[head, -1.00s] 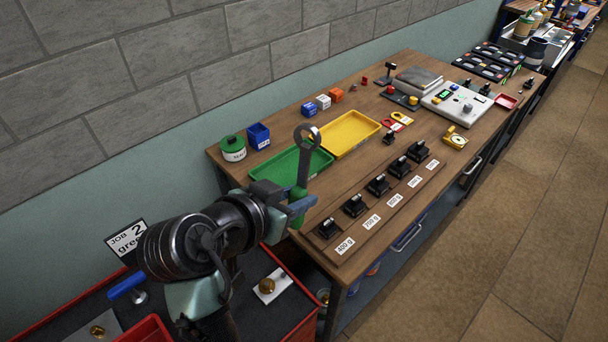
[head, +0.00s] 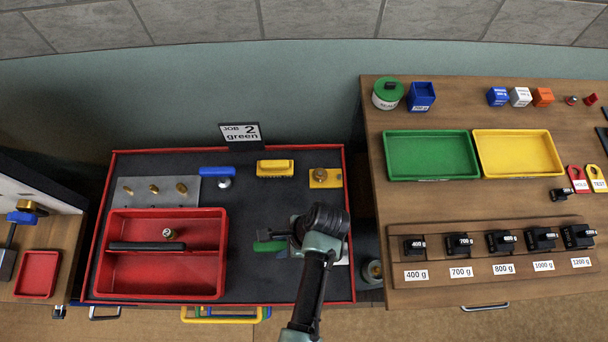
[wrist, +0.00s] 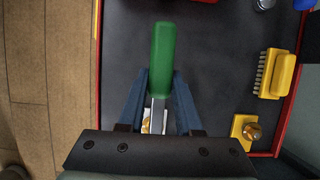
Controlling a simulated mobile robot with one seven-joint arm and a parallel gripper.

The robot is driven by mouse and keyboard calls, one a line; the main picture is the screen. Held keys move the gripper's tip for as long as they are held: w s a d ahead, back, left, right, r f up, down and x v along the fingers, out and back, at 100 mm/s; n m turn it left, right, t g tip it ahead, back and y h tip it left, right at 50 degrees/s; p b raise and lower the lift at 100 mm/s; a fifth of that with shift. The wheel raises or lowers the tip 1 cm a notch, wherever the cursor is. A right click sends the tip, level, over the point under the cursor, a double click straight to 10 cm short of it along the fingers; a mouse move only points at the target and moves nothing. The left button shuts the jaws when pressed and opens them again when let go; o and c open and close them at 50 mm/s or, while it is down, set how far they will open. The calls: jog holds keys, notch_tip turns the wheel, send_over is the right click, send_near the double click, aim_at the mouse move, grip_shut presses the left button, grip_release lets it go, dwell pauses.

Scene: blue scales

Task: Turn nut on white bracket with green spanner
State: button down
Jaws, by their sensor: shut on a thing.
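The green spanner shows its green handle (wrist: 163,60) in the wrist view, with a grey shank running back between my fingers. Its handle end (head: 268,246) also shows in the head view, left of my wrist. My gripper (wrist: 160,88) is shut on the spanner, low over the right part of the dark bench top. The white bracket (wrist: 147,121) shows in part behind the shank in the wrist view, with some brass colour on it. My arm hides most of it in the head view. The spanner's far end is hidden, so I cannot tell whether it sits on the nut.
A yellow bracket (head: 325,178) with a brass nut and a yellow brush (head: 275,168) lie behind. A red tray (head: 165,280), a grey plate (head: 155,191) and a blue-handled tool (head: 217,174) are left. A card (head: 240,133) reads "JOB 2 green". A wooden table (head: 440,205) stands right.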

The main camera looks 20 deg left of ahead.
jog(key=shift+s+a+f, duration=0.2)
jog(key=shift+s+f, duration=0.05)
notch_tip(320, 180, down, 5)
jog(key=b, duration=0.6)
jog(key=shift+f, duration=0.1)
jog(key=shift+p, duration=0.6)
dwell(0.7)
jog(key=shift+f+b, duration=0.8)
jog(key=shift+f, duration=0.3)
dwell(0.7)
jog(key=shift+r, duration=0.1)
jog(key=shift+s+d+n+p, duration=0.15)
jog(key=shift+s+n+p, duration=0.1)
jog(key=shift+n+p, duration=0.15)
jog(key=shift+s+d+n+g, duration=0.15)
jog(key=shift+s+n+g, duration=0.15)
jog(key=shift+s+n, duration=0.2)
jog(key=shift+p, duration=0.3)
